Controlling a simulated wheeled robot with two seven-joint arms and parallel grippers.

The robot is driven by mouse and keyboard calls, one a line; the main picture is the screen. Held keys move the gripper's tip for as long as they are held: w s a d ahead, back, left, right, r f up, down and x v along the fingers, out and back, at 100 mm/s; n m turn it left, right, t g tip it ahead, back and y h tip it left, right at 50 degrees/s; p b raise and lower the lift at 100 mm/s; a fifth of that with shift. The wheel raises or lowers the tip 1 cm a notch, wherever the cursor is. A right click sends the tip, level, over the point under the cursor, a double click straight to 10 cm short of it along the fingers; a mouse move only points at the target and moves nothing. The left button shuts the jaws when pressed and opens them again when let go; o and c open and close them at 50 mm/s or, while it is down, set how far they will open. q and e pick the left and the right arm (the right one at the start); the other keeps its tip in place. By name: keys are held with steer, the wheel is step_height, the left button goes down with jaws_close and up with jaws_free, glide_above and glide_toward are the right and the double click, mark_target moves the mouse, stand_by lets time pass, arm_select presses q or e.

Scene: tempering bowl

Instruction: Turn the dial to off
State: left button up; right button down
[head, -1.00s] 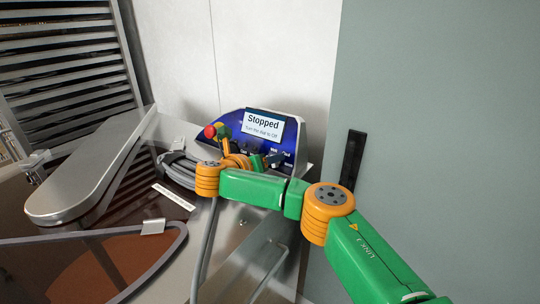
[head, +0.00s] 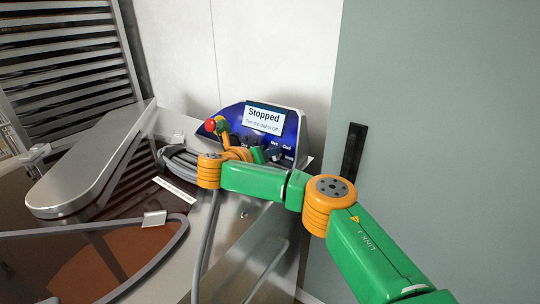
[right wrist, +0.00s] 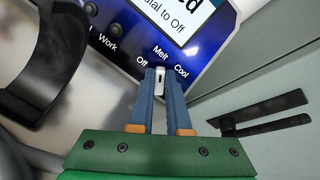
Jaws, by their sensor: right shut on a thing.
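A control box (head: 301,130) with a blue face stands against the wall. Its screen (head: 264,117) reads "Stopped" and "Turn the dial to Off". My right gripper (head: 272,154) is at the lower right of the blue face. In the right wrist view my right gripper (right wrist: 160,80) is shut on the dial (right wrist: 160,74), mostly hidden between the fingertips. A white mark shows there, upright in the picture. The labels Off, Melt and Cool surround it; I cannot tell exactly which it points at. My left gripper is not in view.
A red button (head: 210,125) sticks out at the box's left. A grey hose (head: 178,158) coils beside it, and a metal cover (head: 90,165) lies farther left. A dark handle (head: 353,152) is on the greenish panel at right.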

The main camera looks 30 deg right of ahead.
steer(key=shift+f+n+b, duration=0.15)
steer(key=shift+n+b, duration=0.5)
steer(key=shift+n, duration=0.55)
steer(key=n, duration=0.2)
steer(key=shift+n+b, duration=0.4)
steer(key=n, duration=0.2)
steer(key=shift+n, duration=0.3)
steer(key=shift+a+n+y, duration=0.1)
steer(key=shift+n+y, duration=0.4)
steer(key=shift+n, duration=1.3)
steer(key=c, duration=0.9)
jaws_free()
steer(key=shift+w+f, duration=0.1)
